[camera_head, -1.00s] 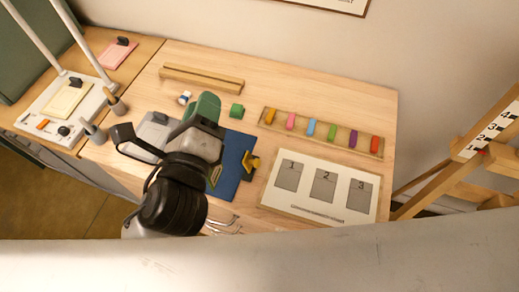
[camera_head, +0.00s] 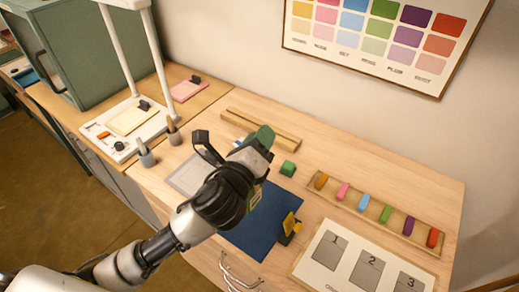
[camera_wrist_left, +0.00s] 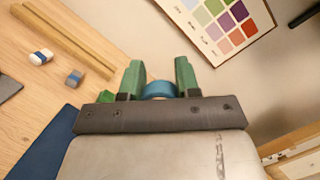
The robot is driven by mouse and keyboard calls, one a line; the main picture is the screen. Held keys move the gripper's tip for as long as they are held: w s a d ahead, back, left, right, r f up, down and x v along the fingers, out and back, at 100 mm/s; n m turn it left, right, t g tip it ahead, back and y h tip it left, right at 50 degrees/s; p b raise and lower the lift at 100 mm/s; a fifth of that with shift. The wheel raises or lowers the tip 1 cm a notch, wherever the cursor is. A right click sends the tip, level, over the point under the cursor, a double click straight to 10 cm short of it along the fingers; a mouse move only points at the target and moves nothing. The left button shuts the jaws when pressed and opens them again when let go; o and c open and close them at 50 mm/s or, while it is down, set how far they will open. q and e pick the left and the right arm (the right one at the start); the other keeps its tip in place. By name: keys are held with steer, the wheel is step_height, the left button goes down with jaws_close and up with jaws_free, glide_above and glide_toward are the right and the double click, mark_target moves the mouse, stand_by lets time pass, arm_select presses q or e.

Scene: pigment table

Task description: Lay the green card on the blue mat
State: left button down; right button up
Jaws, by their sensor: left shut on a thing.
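The blue mat (camera_head: 262,225) lies flat on the table, partly hidden by my left arm; its corner shows in the left wrist view (camera_wrist_left: 40,150). My left gripper (camera_head: 262,138) is above the table beyond the mat. In the left wrist view, its green fingers (camera_wrist_left: 158,78) stand slightly apart with a blue rounded thing (camera_wrist_left: 158,90) between them, and it is shut on this. A small pale green patch (camera_head: 254,197) shows beside my left wrist over the mat; I cannot tell whether it is the green card. I see no other clear sign of the card.
A yellow and black piece (camera_head: 290,228) stands on the mat's right side. A green block (camera_head: 288,169) stands behind it. A wooden tray (camera_head: 402,228) of coloured blocks and a numbered board (camera_head: 330,238) lie right. A grey panel (camera_head: 188,174) lies left. A wooden rail (camera_head: 280,132) runs behind.

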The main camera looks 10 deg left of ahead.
arm_select(q)
step_height(320, 180, down, 3)
steer(key=shift+s+f, duration=0.1)
steer(key=shift+f, duration=0.05)
arm_select(e)
steer(key=shift+f, duration=0.1)
steer(key=shift+a, duration=0.15)
arm_select(q)
steer(key=shift+f, duration=0.2)
steer(key=c, duration=0.8)
jaws_free()
arm_select(e)
steer(key=shift+a+f, duration=0.1)
steer(key=shift+a, duration=0.1)
